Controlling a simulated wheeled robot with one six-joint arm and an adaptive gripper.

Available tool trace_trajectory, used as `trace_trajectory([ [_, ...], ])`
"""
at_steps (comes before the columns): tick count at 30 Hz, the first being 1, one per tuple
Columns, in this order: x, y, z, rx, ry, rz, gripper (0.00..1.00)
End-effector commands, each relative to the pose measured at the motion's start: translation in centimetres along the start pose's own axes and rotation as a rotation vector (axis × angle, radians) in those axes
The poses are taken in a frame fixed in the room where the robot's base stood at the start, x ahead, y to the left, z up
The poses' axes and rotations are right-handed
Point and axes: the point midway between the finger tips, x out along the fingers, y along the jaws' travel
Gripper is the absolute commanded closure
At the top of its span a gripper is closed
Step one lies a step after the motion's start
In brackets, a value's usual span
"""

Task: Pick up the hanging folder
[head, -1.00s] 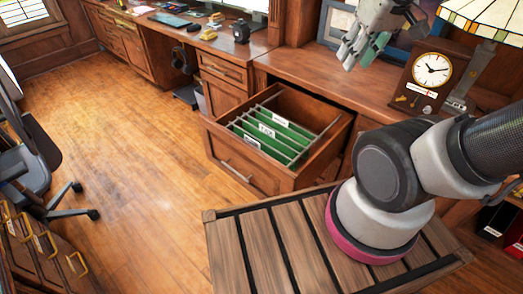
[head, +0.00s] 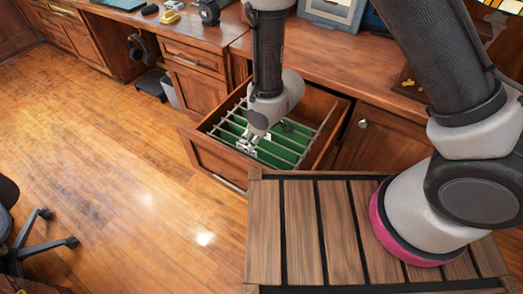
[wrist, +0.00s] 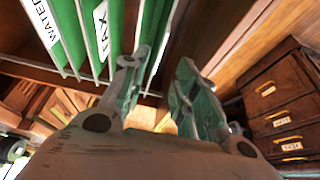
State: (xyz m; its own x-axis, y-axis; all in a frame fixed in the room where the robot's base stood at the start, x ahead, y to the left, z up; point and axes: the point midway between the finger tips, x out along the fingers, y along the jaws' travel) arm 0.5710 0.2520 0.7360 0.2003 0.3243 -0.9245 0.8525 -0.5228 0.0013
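Several green hanging folders (head: 278,152) hang between metal rails in the open wooden drawer (head: 210,152). In the wrist view, one folder (wrist: 70,30) has a label reading "WATER" and another (wrist: 101,55) has one reading "TAX". My gripper (head: 250,143) points down into the drawer, over the labelled front part of the folders, and hides some of them. In the wrist view its fingers (wrist: 158,78) are spread apart. A folder edge (wrist: 157,50) shows beside the left finger; I cannot tell whether it touches. Nothing is seen clamped.
The desk top (head: 335,52) runs behind the drawer, with a picture frame (head: 335,12) on it. The drawer's walls and rails stand close around my gripper. A small cabinet with labelled drawers (wrist: 275,95) is at the right of the wrist view.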

Motion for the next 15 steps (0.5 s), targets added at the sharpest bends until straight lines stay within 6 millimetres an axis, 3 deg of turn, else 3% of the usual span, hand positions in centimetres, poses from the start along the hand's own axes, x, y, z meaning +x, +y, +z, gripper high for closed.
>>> trace_trajectory([
  [4, 1.7, -0.9, 0.4, -0.019, 0.000, -0.010, 0.70],
  [15, 6.8, -0.5, 0.4, -0.017, -0.001, -0.009, 0.70],
])
